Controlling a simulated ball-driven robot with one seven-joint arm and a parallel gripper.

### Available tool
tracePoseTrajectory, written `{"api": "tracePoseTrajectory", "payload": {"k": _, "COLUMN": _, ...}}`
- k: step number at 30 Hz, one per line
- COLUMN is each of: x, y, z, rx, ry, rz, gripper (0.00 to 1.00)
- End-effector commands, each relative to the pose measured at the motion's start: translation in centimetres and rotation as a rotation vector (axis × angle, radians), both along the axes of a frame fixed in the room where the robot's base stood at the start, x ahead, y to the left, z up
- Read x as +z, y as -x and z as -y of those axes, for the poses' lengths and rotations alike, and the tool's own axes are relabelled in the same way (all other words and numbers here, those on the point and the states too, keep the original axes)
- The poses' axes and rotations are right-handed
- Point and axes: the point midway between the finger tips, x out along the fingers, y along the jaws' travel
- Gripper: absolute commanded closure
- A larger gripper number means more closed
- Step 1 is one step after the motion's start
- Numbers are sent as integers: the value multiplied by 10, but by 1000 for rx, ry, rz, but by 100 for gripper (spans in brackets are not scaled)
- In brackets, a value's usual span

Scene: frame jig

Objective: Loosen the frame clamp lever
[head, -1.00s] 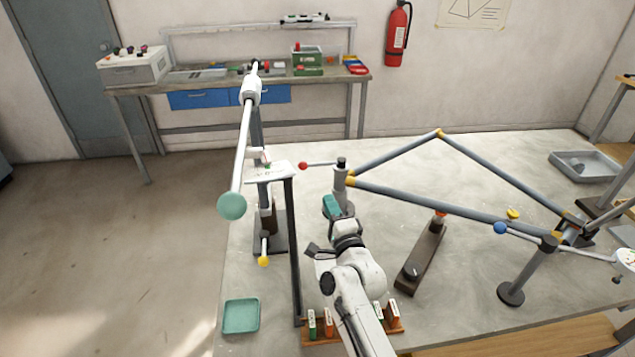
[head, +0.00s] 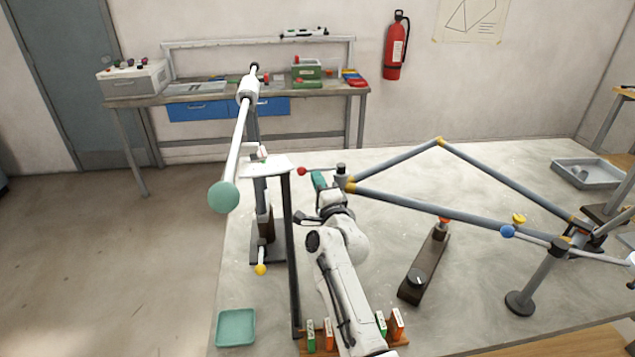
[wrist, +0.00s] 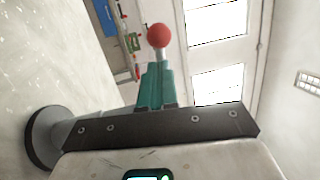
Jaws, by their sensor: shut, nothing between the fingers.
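The clamp lever is a pale rod with a red ball knob (head: 302,171). It points left from the clamp post (head: 341,171) at the near left corner of the grey tube frame (head: 440,209). My gripper (head: 319,179) has teal fingers, shut and empty, just right of the knob and close to the rod. In the wrist view the shut fingers (wrist: 155,84) point at the red knob (wrist: 159,35), with a short length of pale rod between. I cannot tell whether the fingertips touch the rod. My gripper partly hides the post.
A stand with a white plate (head: 266,167) and a long rod with a green disc (head: 223,197) rise close on the left. A blue-knobbed lever (head: 507,231) is at the right post. A dark block (head: 424,266) lies right of my arm. A green tray (head: 236,327) is front left.

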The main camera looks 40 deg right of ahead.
Motion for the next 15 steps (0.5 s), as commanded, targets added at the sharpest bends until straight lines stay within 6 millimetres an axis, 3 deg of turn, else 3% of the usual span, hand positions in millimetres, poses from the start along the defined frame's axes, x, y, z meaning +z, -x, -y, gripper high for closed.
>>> {"api": "tracePoseTrajectory", "payload": {"k": 15, "x": 0, "y": -7, "z": 2, "rx": 1, "ry": 0, "rz": 0, "gripper": 100}}
